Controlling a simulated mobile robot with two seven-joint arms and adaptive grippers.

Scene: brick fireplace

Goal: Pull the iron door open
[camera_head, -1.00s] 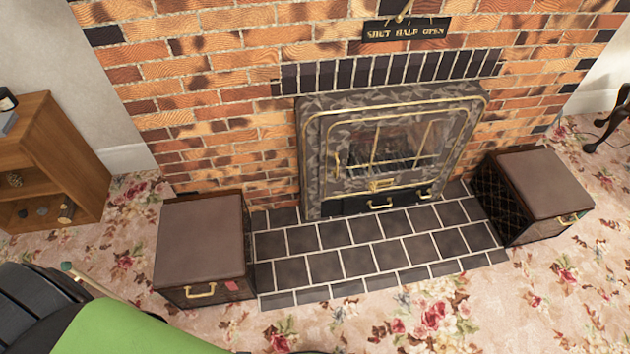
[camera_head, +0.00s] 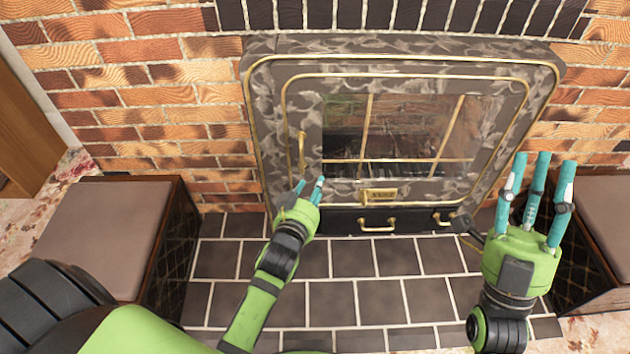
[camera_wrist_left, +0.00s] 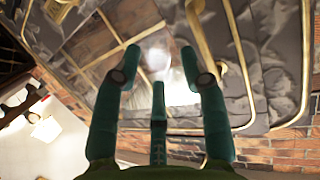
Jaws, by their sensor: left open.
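The iron door (camera_head: 470,185) is a grey patterned panel with brass trim and a glass window, and it looks shut. A vertical brass handle (camera_head: 302,150) stands on its left side. My left gripper (camera_head: 312,185) is open and empty, just below and in front of the handle's lower end. In the left wrist view, a brass bar, apparently the handle (camera_wrist_left: 199,35), lies by the right fingertip; contact cannot be told. My right gripper (camera_head: 540,165) has its three fingers spread and empty, in front of the stove's right side.
A brown-topped box (camera_head: 100,235) stands left of the dark tiled hearth (camera_head: 395,300), and another box (camera_head: 606,215) stands right of it. Below the door is a drawer with a brass handle (camera_head: 377,224). The brick wall (camera_head: 150,75) surrounds the stove.

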